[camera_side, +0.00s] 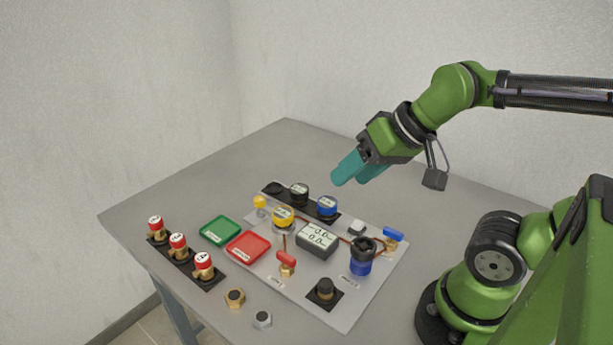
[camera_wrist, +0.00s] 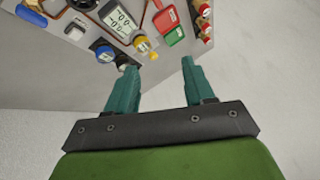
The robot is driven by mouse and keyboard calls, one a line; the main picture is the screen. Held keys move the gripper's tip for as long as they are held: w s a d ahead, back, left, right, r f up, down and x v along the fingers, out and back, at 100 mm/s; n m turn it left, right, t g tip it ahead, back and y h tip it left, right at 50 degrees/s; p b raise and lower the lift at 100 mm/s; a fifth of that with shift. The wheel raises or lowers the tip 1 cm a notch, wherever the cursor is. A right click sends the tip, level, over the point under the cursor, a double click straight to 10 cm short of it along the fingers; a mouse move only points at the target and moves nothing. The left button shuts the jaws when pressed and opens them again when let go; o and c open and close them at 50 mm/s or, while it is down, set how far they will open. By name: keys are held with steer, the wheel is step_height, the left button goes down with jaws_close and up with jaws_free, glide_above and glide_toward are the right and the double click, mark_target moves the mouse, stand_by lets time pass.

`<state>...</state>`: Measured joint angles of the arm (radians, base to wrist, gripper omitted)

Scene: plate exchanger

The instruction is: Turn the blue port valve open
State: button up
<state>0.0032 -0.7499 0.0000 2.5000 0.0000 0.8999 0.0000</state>
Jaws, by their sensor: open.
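The blue port valve has a blue lever handle (camera_side: 393,233) and sits at the right back corner of the light grey board (camera_side: 380,275). What looks like the same blue handle shows at the upper left of the wrist view (camera_wrist: 30,14). My gripper (camera_side: 350,180) has teal fingers. It hangs in the air above and behind the board, to the left of the blue handle and well apart from it. In the wrist view the gripper (camera_wrist: 159,68) is open and empty between its fingers. The valve's body is too small to make out.
A blue gauge (camera_side: 327,207) and yellow gauge (camera_side: 283,217) stand further left. A red-handled valve (camera_side: 286,262) is in front. The table's back is clear.

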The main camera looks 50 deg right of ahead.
steer(key=o, duration=0.4)
steer(key=shift+m+g+h, duration=0.3)
steer(key=shift+m+h, duration=0.2)
steer(key=shift+m, duration=0.4)
steer(key=d, duration=0.1)
steer(key=d+f, duration=0.1)
steer(key=w+d, duration=0.1)
steer(key=shift+d+f, duration=0.2)
steer(key=shift+d, duration=0.1)
steer(key=m+g, duration=0.3)
steer(key=m, duration=0.1)
glide_above(394, 230)
steer(key=w+a, duration=0.2)
steer(key=w, duration=0.3)
step_height(394, 230, down, 2)
steer(key=s+d+f+m+g+y, duration=0.2)
steer(key=s+d+m+g+y, duration=0.25)
steer(key=d+m, duration=0.4)
steer(key=shift+t+h, duration=0.45)
steer(key=shift+h, duration=0.1)
steer(key=x, duration=1.6)
steer(key=shift+s+f, duration=0.1)
steer(key=shift+s, duration=0.15)
steer(key=shift+n, duration=0.25)
steer(key=c, duration=1.1)
